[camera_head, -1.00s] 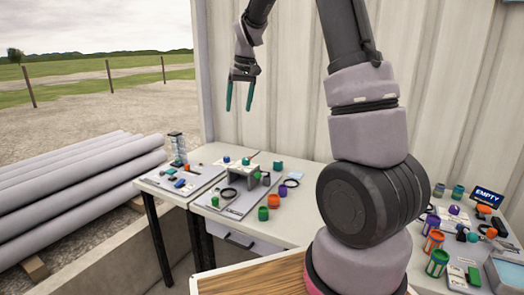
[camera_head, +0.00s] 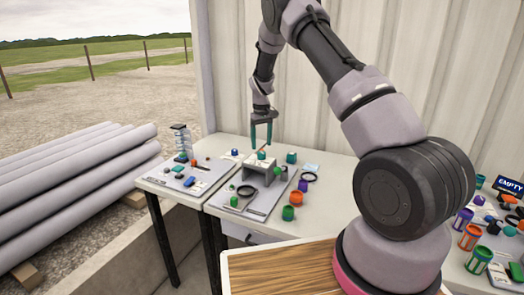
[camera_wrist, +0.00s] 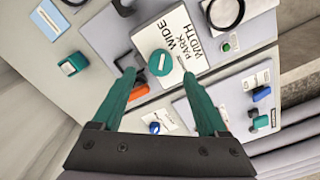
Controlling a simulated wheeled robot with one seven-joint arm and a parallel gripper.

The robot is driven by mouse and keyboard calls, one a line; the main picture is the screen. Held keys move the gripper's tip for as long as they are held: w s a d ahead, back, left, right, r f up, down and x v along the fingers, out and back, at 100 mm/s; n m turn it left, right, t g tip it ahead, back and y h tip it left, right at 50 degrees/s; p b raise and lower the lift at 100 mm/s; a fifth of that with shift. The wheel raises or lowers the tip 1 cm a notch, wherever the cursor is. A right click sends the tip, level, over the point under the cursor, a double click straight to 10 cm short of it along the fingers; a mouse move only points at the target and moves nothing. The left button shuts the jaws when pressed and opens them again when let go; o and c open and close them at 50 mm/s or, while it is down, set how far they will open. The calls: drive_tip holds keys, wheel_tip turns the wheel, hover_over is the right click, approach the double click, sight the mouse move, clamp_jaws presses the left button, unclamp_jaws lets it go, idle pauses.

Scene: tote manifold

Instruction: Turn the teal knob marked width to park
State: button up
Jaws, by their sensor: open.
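The teal knob (camera_wrist: 160,62) is round with a pale line across its top. It sits on a white plate (camera_wrist: 177,28) printed WIDE, PARK and WIDTH, with the lettering turned sideways in the wrist view. My gripper (camera_wrist: 162,78) is open, its two teal fingers on either side of the view and the knob showing between and just beyond their tips, not gripped. In the head view my gripper (camera_head: 261,145) points down above the grey stand (camera_head: 265,168). The knob is small there and hard to make out. I cannot tell the exact height gap.
A black ring (camera_wrist: 226,10) and a small green button (camera_wrist: 227,47) lie to the right in the wrist view. A teal block (camera_wrist: 72,65) is at left. An orange piece (camera_wrist: 140,92) is near the left finger.

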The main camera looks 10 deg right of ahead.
sight(261, 152)
drive_tip(key=shift+f, duration=2)
clamp_jaws()
drive_tip(key=m, duration=0.4)
drive_tip(key=shift+m, duration=2.9)
drive_tip(key=shift+s, duration=0.1)
